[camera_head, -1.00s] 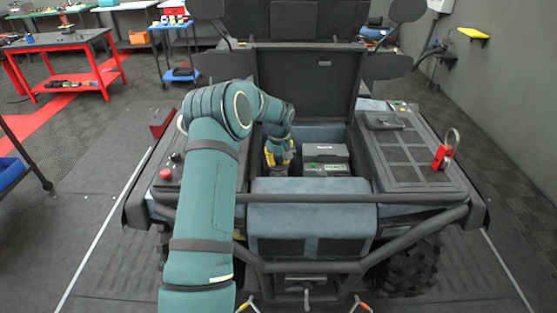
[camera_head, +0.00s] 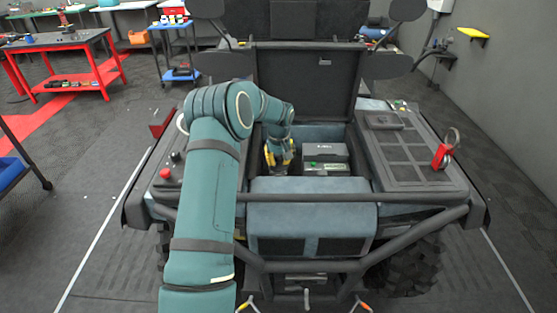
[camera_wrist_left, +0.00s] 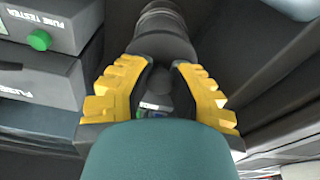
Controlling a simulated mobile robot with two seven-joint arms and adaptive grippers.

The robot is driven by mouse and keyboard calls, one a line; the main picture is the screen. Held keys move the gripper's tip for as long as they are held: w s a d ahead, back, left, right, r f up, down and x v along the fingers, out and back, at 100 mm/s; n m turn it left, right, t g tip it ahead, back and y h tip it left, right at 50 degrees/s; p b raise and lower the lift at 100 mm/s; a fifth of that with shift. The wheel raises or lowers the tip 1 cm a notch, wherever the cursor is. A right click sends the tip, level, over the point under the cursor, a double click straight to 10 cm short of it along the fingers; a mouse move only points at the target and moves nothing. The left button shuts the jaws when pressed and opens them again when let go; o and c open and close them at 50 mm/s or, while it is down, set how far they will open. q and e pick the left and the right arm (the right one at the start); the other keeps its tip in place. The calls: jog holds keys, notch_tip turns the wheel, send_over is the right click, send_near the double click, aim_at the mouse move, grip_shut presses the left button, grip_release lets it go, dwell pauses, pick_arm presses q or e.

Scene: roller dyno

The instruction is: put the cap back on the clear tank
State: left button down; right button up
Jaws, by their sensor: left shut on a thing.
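My left gripper (camera_head: 281,157) reaches down into the left side of the open bay of the vehicle. In the left wrist view its yellow-padded fingers (camera_wrist_left: 162,65) are closed around a dark, round, stepped piece (camera_wrist_left: 162,33), which looks like the cap. The piece extends past the fingertips. I cannot make out the clear tank in either view; whether the cap touches it cannot be told. My right gripper is not in view.
A dark box labelled fuse tester (camera_wrist_left: 40,25) with a green knob stands beside the gripper. The bay's raised lid (camera_head: 305,85) stands behind. A front bar (camera_head: 310,197) crosses before the bay. A red tag (camera_head: 441,156) sits on the right deck.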

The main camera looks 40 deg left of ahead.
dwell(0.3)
pick_arm(q)
jog(key=shift+c, duration=1.2)
grip_release()
jog(key=shift+r+p, duration=2.05)
jog(key=shift+r, duration=1.45)
grip_shut()
jog(key=shift+f+b, duration=1.6)
jog(key=shift+f, duration=1.1)
